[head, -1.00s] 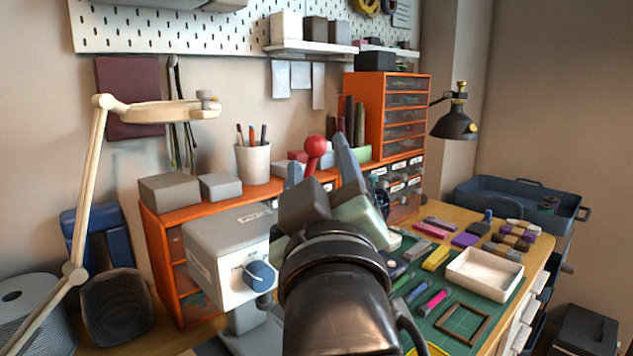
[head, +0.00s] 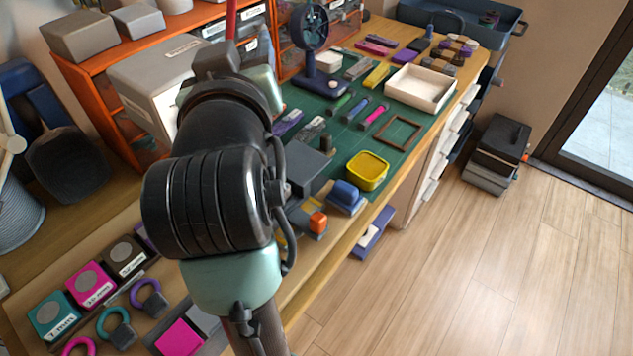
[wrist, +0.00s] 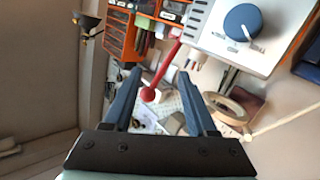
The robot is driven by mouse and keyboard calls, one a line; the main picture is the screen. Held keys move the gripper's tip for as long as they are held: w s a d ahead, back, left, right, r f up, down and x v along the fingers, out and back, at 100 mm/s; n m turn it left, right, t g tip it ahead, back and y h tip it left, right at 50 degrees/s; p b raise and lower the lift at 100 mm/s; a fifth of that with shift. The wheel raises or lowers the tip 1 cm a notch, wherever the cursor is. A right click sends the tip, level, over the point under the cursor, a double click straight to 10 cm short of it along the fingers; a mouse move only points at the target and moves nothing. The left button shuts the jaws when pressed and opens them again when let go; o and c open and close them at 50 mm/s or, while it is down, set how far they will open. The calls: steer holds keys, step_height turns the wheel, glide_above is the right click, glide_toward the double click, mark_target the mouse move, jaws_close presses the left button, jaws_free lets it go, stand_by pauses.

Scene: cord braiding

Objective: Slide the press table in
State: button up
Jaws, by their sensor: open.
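The grey press housing (head: 150,75) stands at the left of the bench, partly behind my arm. In the wrist view its pale body (wrist: 238,35) has a blue knob. A red lever (wrist: 168,60) with a ball end comes off beside it; the ball shows between my fingers in the picture, and I cannot tell whether they touch. My gripper (wrist: 160,78) is open, with two blue-grey fingers apart. In the head view my arm hides most of it. A dark grey slab (head: 306,168) sits right of my arm; I cannot tell whether it is the press table.
A green mat (head: 350,135) holds tools, a wooden frame (head: 398,118), a yellow tub (head: 367,170) and a cream tray (head: 446,94). A small fan (head: 311,30) stands behind. Labelled blocks (head: 92,283) lie front left. The floor at right is mostly free.

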steer(key=s+f+m+g+h+p, duration=0.35)
steer(key=f+m+g+p, duration=0.2)
steer(key=f, duration=0.25)
steer(key=m+g+h+p, duration=0.4)
steer(key=m+p, duration=0.1)
steer(key=m, duration=0.1)
glide_toward(318, 217)
steer(key=b+x, duration=0.1)
steer(key=x, duration=0.9)
jaws_close()
